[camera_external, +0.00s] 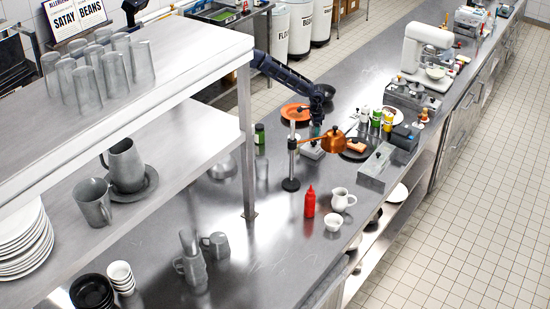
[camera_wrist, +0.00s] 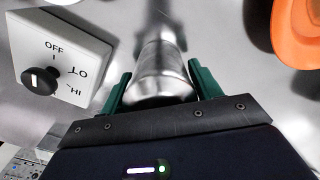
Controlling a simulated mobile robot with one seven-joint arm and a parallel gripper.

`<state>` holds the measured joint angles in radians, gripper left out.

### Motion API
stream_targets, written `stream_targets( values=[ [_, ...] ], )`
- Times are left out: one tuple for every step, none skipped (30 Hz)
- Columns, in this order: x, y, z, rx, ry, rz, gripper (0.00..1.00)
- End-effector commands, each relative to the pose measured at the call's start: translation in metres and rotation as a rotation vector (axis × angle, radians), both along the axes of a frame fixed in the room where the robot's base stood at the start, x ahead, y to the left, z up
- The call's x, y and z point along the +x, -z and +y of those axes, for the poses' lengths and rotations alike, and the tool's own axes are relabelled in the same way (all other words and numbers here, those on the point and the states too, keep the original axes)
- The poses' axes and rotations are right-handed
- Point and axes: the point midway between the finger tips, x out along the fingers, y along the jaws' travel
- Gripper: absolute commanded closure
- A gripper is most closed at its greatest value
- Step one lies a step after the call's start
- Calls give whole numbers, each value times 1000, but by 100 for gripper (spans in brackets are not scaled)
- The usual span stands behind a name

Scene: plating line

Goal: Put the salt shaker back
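A shiny metal cylinder (camera_wrist: 162,75), which looks like the salt shaker, is between the green fingers of my gripper (camera_wrist: 161,80) in the wrist view. One finger is close along each side; whether both press on it is hard to tell. In the external view my gripper (camera_external: 317,130) is low over the steel counter (camera_external: 285,235), just behind the copper pan (camera_external: 334,141). The shaker cannot be made out there, and the pan and arm hide part of that spot.
A control box (camera_wrist: 60,50) with an OFF/LO/HI knob is left of the fingers, and an orange plate (camera_wrist: 297,30) is at right. A black-based stand (camera_external: 291,184), a dark plate (camera_external: 352,155), bottles (camera_external: 388,121) and a grey container (camera_external: 377,164) crowd nearby. Shelving (camera_external: 245,140) stands left.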

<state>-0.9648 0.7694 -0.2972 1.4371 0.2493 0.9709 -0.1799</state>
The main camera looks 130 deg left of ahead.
Motion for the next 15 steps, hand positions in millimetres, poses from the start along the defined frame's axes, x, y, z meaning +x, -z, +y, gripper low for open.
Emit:
stream_targets(
  values=[
    [0,0,0,0,0,0,26],
    [0,0,0,0,0,0,20],
    [0,0,0,0,0,0,20],
    [0,0,0,-1,0,1,20],
    [0,0,0,-1,0,1,20],
    [0,0,0,-1,0,1,20],
    [0,0,0,-1,0,1,20],
    [0,0,0,-1,0,1,20],
    [0,0,0,-1,0,1,20],
    [0,0,0,0,0,0,20],
    [0,-1,0,0,0,0,20],
    [0,-2,0,0,0,0,20],
    [0,-4,0,0,0,0,20],
    [0,-6,0,0,0,0,20],
    [0,-10,0,1,0,1,20]
  ],
)
